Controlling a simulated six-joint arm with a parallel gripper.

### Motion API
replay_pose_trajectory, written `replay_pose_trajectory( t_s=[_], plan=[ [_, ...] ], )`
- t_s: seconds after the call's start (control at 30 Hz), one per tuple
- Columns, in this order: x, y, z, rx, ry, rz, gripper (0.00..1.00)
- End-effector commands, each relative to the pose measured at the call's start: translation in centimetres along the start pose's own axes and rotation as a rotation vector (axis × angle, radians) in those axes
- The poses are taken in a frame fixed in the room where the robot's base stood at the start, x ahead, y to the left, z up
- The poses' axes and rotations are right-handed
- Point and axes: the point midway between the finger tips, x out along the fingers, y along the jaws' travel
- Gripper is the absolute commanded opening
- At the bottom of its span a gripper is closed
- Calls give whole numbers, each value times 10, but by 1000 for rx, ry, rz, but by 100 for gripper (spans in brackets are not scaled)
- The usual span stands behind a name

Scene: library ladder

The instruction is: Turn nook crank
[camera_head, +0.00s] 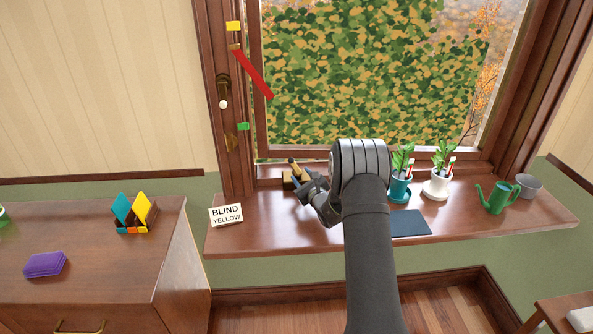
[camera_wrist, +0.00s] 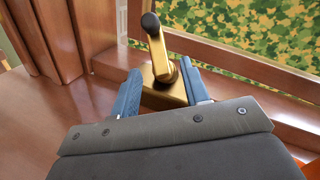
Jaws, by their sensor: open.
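A brass crank (camera_wrist: 156,52) with a dark knob stands on a brass base at the window's foot. In the head view the crank (camera_head: 296,171) sits at the sill's back edge, partly hidden by my wrist. My gripper (camera_wrist: 163,92) is open in the wrist view, with one blue-grey finger on each side of the brass base. In the head view my gripper (camera_head: 307,190) is just in front of the crank. I cannot tell whether the fingers touch it. Nothing is held between them.
A sign reading BLIND YELLOW (camera_head: 227,215) stands left on the sill (camera_head: 270,232). The window frame bears a white-knobbed handle (camera_head: 223,92), a red bar (camera_head: 253,74), a yellow tab (camera_head: 233,26) and a green tab (camera_head: 243,126). Potted plants (camera_head: 439,186) and a watering can (camera_head: 498,198) stand right.

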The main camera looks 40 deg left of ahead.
Motion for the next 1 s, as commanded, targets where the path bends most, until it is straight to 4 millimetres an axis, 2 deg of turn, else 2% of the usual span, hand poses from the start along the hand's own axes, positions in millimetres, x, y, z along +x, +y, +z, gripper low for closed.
replay_pose_trajectory(
  t_s=[0.1,0.3,0.47,0.73,0.77,0.93,1.0],
  plan=[
    [21,1,0,0,-2,1,42],
    [43,0,0,0,0,0,42],
    [50,0,0,1,-1,0,42],
    [51,0,0,1,0,0,42],
    [51,0,0,1,0,0,38],
    [51,0,0,1,0,0,4],
    [51,0,0,0,0,0,3]
  ],
)
